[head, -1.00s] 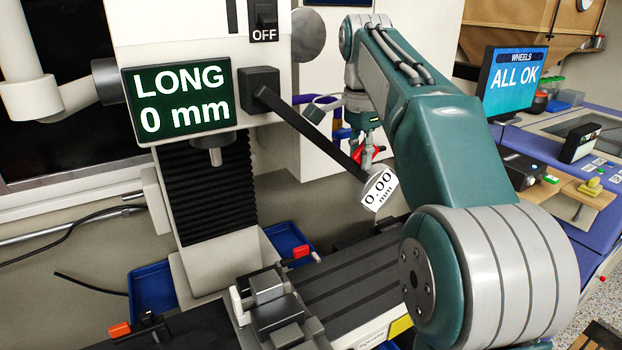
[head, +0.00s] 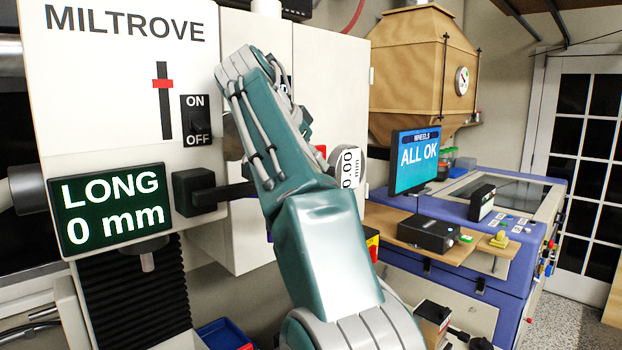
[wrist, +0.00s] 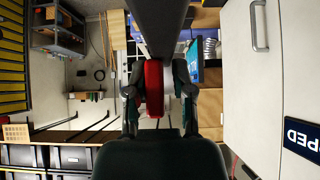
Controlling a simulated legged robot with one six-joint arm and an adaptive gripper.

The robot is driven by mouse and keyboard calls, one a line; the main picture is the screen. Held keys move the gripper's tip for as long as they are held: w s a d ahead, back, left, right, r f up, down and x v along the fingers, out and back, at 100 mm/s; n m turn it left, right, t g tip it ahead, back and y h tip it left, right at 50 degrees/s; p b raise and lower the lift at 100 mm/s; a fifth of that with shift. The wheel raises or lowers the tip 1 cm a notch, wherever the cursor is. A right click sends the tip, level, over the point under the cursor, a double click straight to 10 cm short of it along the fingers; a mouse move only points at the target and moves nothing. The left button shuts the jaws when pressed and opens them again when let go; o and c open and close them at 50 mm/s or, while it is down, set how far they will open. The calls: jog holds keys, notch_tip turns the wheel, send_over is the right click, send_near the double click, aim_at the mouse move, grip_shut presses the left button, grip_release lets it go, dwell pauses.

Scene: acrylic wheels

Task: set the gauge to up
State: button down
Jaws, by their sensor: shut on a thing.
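The gauge is a round grey dial (head: 349,168) with a white 0.00 mm label, at the end of a black swing arm (head: 236,193) from the mill. The swing arm now lies about level, pointing right, and the label reads sideways. In the wrist view my gripper (wrist: 158,92) is shut on a red piece (wrist: 153,88), with a finger on each side. The red piece also shows beside the dial in the head view (head: 321,150). A dark bar (wrist: 160,25) runs above it in the wrist view. My arm hides most of my gripper in the head view.
The mill's screen (head: 110,210) reads LONG 0 mm; an ON/OFF switch (head: 197,120) sits above the gauge's pivot. A white cabinet (head: 332,90) stands close behind my arm. A blue machine (head: 460,260) with an ALL OK screen (head: 416,162) is on the right.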

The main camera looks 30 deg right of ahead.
aim_at(250, 183)
jog(key=shift+s+r, duration=0.25)
jog(key=shift+r, duration=0.25)
jog(key=c, duration=0.6)
grip_release()
jog(key=shift+s+r, duration=0.1)
jog(key=shift+s, duration=0.05)
jog(key=shift+c, duration=0.2)
jog(key=shift+a, duration=0.15)
jog(key=shift+a+r, duration=0.15)
jog(key=shift+a, duration=0.15)
jog(key=s+a, duration=0.1)
jog(key=a, duration=0.3)
jog(key=s+a, duration=0.1)
jog(key=a, duration=0.3)
jog(key=s+a, duration=0.1)
jog(key=a, duration=0.3)
jog(key=shift+d, duration=0.1)
jog(key=shift+s, duration=0.1)
